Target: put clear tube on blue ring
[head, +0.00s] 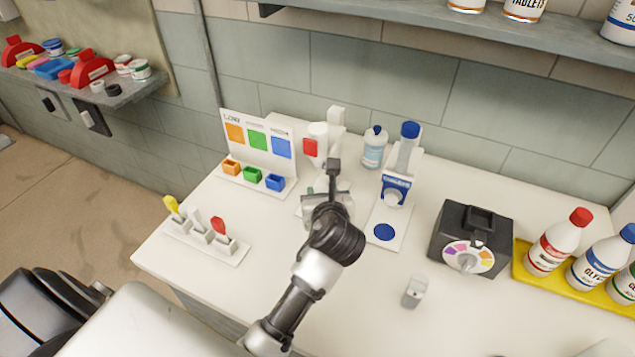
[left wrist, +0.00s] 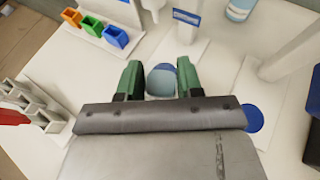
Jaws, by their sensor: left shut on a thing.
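My left gripper (head: 318,192) is above the bench, in front of the red-marked dispenser. In the left wrist view its green fingers (left wrist: 162,82) are shut on a clear, bluish tube (left wrist: 162,77). In the head view the arm and gripper body hide most of the tube. The blue ring (head: 384,232) looks like a flat blue round mark on the white base of the blue-marked dispenser (head: 397,187). It lies to the right of the gripper and also shows in the left wrist view (left wrist: 254,118). The tube is apart from it. My right gripper is out of view.
A black box with a coloured dial (head: 470,240) stands right of the blue ring. A clear bottle (head: 374,147) is behind. Colour bins (head: 252,175) and a holder with coloured handles (head: 205,240) are left. A small grey-white object (head: 415,291) stands in front.

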